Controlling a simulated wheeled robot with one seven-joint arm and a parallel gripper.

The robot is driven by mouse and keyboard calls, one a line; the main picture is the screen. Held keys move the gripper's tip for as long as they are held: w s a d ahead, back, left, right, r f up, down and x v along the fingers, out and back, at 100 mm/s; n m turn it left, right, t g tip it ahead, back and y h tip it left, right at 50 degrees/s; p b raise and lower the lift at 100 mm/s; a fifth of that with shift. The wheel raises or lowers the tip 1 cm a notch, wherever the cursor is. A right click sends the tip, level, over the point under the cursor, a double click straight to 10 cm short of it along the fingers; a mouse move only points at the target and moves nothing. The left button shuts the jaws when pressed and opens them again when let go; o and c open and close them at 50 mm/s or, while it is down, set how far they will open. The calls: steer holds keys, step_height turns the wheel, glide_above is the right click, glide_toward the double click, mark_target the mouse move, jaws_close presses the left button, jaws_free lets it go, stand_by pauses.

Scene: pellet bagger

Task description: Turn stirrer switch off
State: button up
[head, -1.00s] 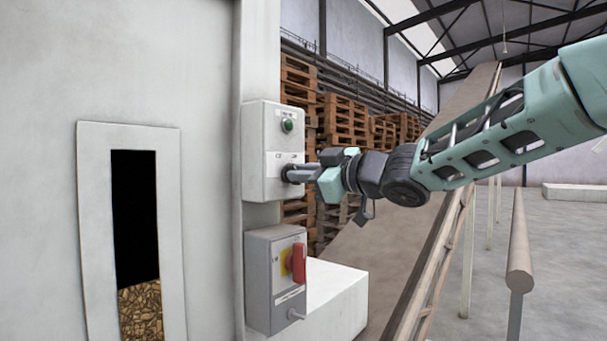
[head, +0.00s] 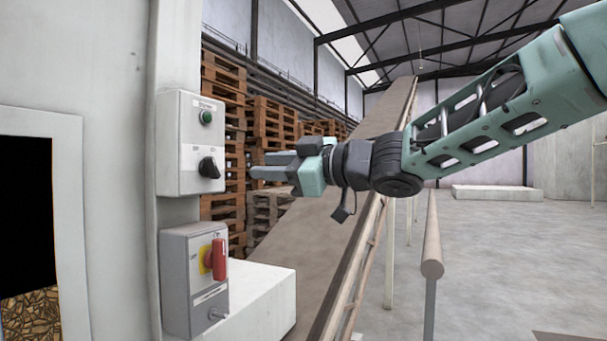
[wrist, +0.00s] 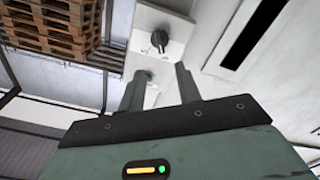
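The stirrer switch is a black rotary knob (head: 209,167) on the upper grey control box (head: 180,147), below a green round lamp or button (head: 206,117). The small labels by the knob are too small to read. In the wrist view the knob (wrist: 159,40) shows beyond the fingertips, with its bar roughly upright in the picture. My gripper (head: 256,172) is to the right of the knob, pointing at the box, with a clear gap between them. In the wrist view its two fingers (wrist: 159,71) are apart with nothing between them.
A lower grey box (head: 182,285) with a red handle (head: 219,259) on a yellow plate sits below. A white block (head: 262,295) juts out beside it. Wooden pallets (head: 268,125) and a sloping conveyor (head: 330,220) stand behind. Open floor lies to the right.

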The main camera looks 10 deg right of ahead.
steer(key=v, duration=0.6)
steer(key=shift+b, duration=0.4)
steer(key=shift+s+d, duration=0.1)
